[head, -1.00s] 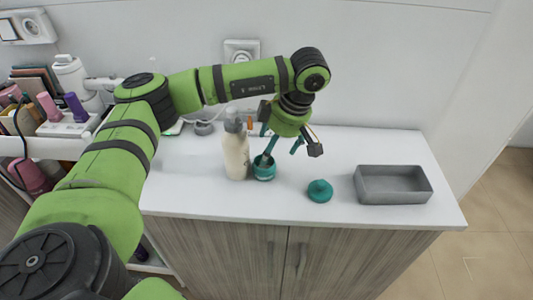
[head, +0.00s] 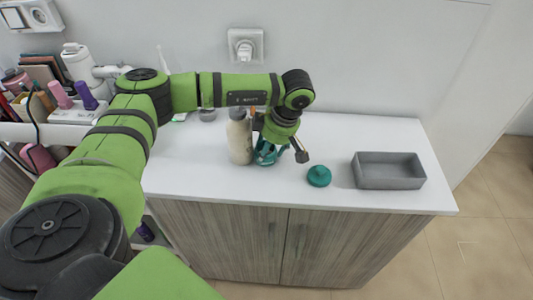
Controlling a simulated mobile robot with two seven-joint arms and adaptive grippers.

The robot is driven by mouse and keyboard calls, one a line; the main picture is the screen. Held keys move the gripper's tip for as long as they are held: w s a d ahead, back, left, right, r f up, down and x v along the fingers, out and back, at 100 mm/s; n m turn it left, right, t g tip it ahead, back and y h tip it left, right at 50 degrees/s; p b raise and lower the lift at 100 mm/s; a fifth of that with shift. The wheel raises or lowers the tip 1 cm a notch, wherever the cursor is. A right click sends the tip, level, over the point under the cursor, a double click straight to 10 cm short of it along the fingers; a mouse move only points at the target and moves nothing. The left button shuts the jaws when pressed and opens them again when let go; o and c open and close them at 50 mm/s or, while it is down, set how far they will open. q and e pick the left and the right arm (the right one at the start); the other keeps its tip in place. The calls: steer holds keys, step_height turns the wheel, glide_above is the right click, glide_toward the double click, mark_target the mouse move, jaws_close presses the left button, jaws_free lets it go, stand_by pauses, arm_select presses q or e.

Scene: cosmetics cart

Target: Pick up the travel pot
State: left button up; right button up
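A small teal pot (head: 265,158) stands on the white counter, just right of a cream pump bottle (head: 239,140). A second teal item (head: 319,176), round with a knob on top, sits apart to its right; I cannot tell if it is a lid or a lidded pot. My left gripper (head: 271,150) reaches down over the first teal pot, its knuckles spread and its teal fingers low at the pot. The fingers and gripper body hide part of the pot, and contact is unclear. My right gripper is not in view.
A grey open tray (head: 390,184) stands at the counter's right end. The bottle stands close to my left gripper. A cart (head: 75,113) with bottles and books is at the left. The front of the counter (head: 225,186) is clear.

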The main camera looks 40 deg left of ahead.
arm_select(q)
steer(key=shift+s+d+r+b, duration=0.25)
steer(key=shift+s+b, duration=0.1)
steer(key=shift+b, duration=0.25)
step_height(320, 180, up, 7)
steer(key=b, duration=0.2)
steer(key=s+d+b, duration=0.1)
steer(key=s+d, duration=0.2)
steer(key=s, duration=0.2)
steer(key=s+d+b, duration=0.1)
steer(key=s+d, duration=0.2)
steer(key=s, duration=0.3)
steer(key=s+d+b, duration=0.2)
steer(key=s+d, duration=0.2)
steer(key=s, duration=0.1)
steer(key=shift+s+f, duration=0.25)
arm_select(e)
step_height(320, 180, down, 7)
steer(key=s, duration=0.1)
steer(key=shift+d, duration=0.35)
arm_select(q)
steer(key=shift+s, duration=0.1)
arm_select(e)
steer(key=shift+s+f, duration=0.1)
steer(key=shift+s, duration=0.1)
